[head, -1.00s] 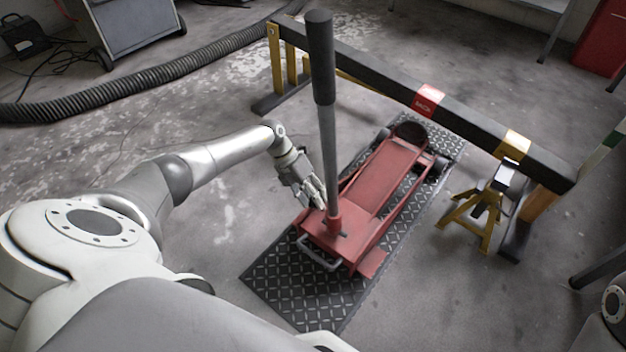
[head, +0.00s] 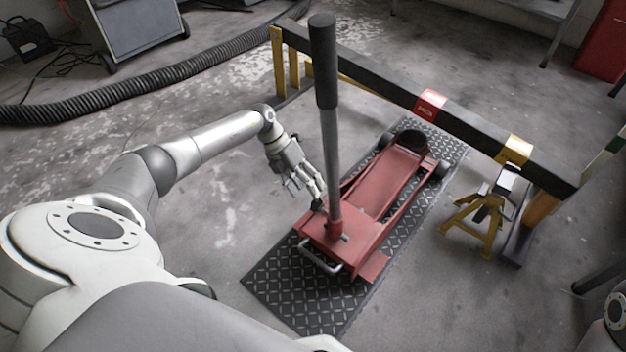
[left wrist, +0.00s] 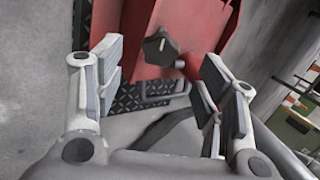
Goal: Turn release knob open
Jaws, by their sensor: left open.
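The red floor jack (head: 385,182) stands on a dark tread-plate mat, and its long handle (head: 331,135) rises upright with a black grip. In the left wrist view, a black lobed release knob (left wrist: 160,47) sits on the red jack body (left wrist: 195,25). My left gripper (head: 308,189) is beside the foot of the handle, just above the jack's near left corner. In the left wrist view its fingers are spread wide (left wrist: 163,72), with the knob showing between and beyond them and nothing held. My right gripper is out of view.
A black barrier beam (head: 385,85) on yellow posts runs behind the jack. A yellow jack stand (head: 480,215) is to the right. A ribbed black hose (head: 130,95) and a grey cabinet (head: 135,30) are at the back left. Floor left of the mat is clear.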

